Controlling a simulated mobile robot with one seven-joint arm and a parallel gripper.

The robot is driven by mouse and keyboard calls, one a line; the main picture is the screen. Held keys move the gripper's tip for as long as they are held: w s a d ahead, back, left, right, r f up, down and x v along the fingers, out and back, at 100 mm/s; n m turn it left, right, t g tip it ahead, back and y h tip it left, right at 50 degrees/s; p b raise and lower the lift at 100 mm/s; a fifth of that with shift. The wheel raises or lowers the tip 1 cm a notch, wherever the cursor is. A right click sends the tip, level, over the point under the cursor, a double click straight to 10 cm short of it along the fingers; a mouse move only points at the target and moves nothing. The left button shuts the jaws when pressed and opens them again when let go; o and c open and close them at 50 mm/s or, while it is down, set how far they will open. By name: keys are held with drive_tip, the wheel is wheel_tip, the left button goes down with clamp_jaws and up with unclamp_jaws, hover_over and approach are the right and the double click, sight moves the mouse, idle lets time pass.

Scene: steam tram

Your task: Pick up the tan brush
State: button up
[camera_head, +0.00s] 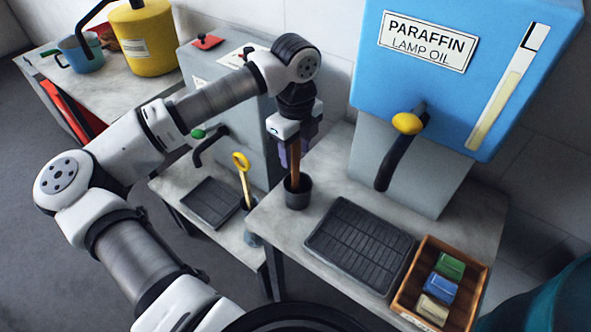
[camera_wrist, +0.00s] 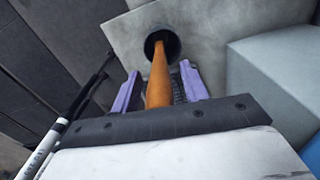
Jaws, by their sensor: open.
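The tan brush (camera_head: 295,166) shows as a plain orange-brown wooden handle standing upright in a small dark pot (camera_head: 298,194) on the right bench. Its lower end is hidden inside the pot. My gripper (camera_head: 296,150) points down over the handle from above, its purple fingers open. In the wrist view the handle (camera_wrist: 159,78) runs between the two fingers, one on each side, and leads into the round dark mouth of the pot (camera_wrist: 162,42). A gap shows on at least the right side of the handle. The handle's top is hidden by my gripper.
A black ribbed tray (camera_head: 360,245) and a wooden box (camera_head: 475,268) with green, blue and cream blocks lie right of the pot. A blue paraffin tank (camera_head: 450,85) with a yellow-knobbed tap (camera_head: 407,123) stands behind. A yellow-handled tool (camera_head: 241,165) stands at left, near a grey tank.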

clamp_jaws()
idle(0.4)
